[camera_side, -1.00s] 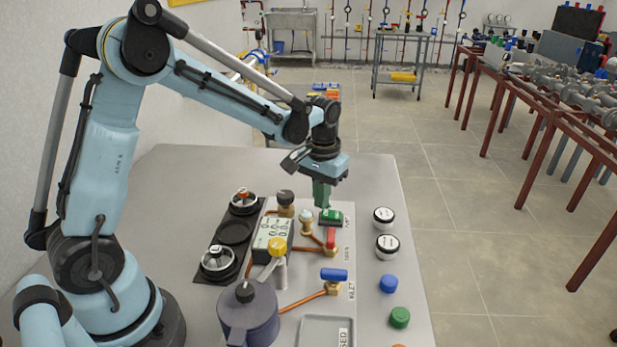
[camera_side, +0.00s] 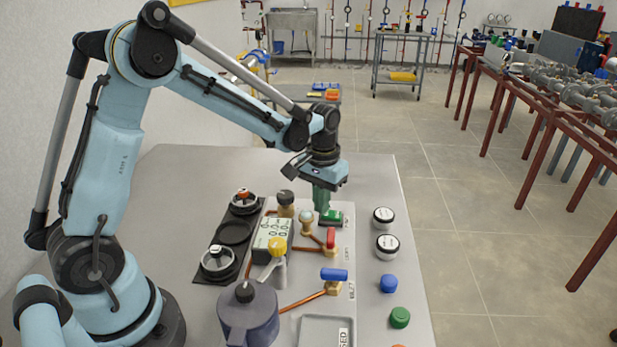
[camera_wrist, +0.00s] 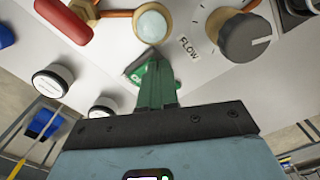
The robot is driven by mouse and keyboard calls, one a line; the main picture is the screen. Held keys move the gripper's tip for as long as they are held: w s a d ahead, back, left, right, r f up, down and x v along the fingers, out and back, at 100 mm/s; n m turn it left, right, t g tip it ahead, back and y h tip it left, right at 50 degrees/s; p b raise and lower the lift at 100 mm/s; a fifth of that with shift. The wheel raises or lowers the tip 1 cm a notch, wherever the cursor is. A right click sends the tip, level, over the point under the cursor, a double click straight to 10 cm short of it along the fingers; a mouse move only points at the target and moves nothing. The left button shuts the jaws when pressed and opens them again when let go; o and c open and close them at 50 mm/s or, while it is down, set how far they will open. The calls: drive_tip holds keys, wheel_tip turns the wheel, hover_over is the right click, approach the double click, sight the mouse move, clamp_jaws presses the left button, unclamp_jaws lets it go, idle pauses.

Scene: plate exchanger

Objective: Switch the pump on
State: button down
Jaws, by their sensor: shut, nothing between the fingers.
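The pump switch is a small green rocker in a dark housing (camera_side: 333,218) at the far end of the panel. In the wrist view the green switch (camera_wrist: 140,74) shows just past my fingertips, with part of its lettering visible. My gripper (camera_side: 322,210) points straight down with its green fingers shut and empty. The fingertips (camera_wrist: 157,64) are at the switch and overlap it in both views, seeming to touch it. They hide part of the rocker, so I cannot tell which way it is tipped.
A pale round lamp (camera_wrist: 152,23) and a dark flow knob (camera_wrist: 245,36) sit close to the switch. A red-handled valve (camera_side: 331,238) and blue-handled valve (camera_side: 334,275) stand nearer the camera. White-topped jars (camera_side: 384,217) and coloured caps (camera_side: 388,284) line the right side.

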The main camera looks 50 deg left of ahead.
sight(319, 219)
drive_tip(key=shift+f, duration=0.25)
drive_tip(key=shift+r, duration=3.55)
drive_tip(key=shift+s, duration=0.1)
drive_tip(key=s+d+r+m+t, duration=0.1)
drive_tip(key=s+d+r+t, duration=0.1)
drive_tip(key=s, duration=0.4)
drive_tip(key=s+d+r+m+t, duration=0.1)
drive_tip(key=s+r+m+t, duration=0.1)
drive_tip(key=s+t, duration=0.3)
drive_tip(key=shift+s+d, duration=0.35)
drive_tip(key=shift+s, duration=0.75)
